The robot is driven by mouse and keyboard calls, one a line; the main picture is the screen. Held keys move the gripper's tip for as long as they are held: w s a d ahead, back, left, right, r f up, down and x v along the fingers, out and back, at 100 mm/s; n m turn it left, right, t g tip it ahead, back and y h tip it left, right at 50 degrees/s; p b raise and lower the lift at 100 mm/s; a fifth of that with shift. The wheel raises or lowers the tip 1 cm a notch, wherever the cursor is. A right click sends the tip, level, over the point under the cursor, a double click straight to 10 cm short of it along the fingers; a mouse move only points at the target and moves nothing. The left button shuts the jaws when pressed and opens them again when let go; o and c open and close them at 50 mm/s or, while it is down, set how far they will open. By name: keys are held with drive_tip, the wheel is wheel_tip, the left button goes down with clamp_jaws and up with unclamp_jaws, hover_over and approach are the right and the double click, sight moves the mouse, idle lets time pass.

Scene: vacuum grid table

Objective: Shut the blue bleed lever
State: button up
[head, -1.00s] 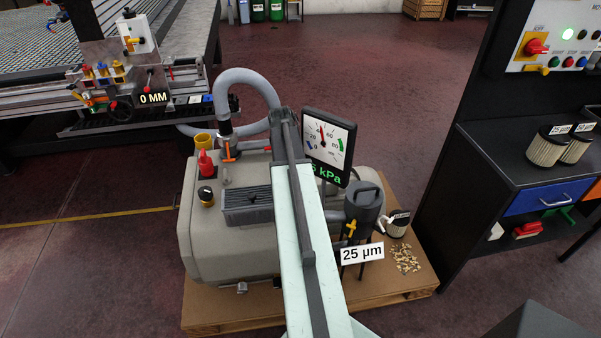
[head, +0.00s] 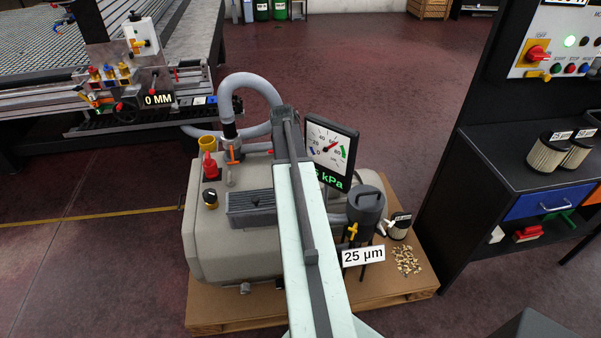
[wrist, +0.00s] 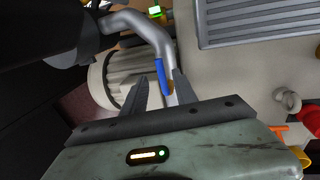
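In the wrist view, the blue bleed lever (wrist: 159,74) hangs beside a bent grey pipe, with a yellow piece at its lower end. My gripper (wrist: 160,77) is open, its two dark fingers on either side of the lever. I cannot tell whether either finger touches it. In the head view, my arm hides the lever and my gripper. The pump gauge (head: 330,145) stands behind my arm, its red needle pointing to the upper right. Its green digital reading is partly covered.
The grey pump tank (head: 222,245) stands on a wooden pallet (head: 235,315). A dark filter canister (head: 367,205) and a yellow-handled valve (head: 352,231) stand right of my arm. A black cabinet (head: 480,200) is farther right.

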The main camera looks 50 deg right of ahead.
drive_tip(key=r+p, duration=0.2)
drive_tip(key=r, duration=0.1)
drive_tip(key=r+p, duration=0.1)
drive_tip(key=r, duration=0.1)
drive_tip(key=shift+w+a+p, duration=0.3)
drive_tip(key=shift+a, duration=0.1)
drive_tip(key=w+a+r+n+p, duration=0.1)
drive_tip(key=w+a+n, duration=0.1)
drive_tip(key=w+a, duration=0.65)
drive_tip(key=w+a+r+n+p, duration=0.2)
drive_tip(key=w+a, duration=0.1)
drive_tip(key=a, duration=1)
drive_tip(key=s+a+n+p, duration=0.1)
drive_tip(key=s+a+n, duration=0.1)
drive_tip(key=a, duration=1)
drive_tip(key=s+a+r+n+t+y, duration=0.1)
drive_tip(key=s+a+n, duration=0.1)
drive_tip(key=a, duration=1)
drive_tip(key=shift+s+a+r+y+p, duration=0.2)
drive_tip(key=shift+s+a+y+p, duration=0.1)
drive_tip(key=shift+a+p, duration=0.1)
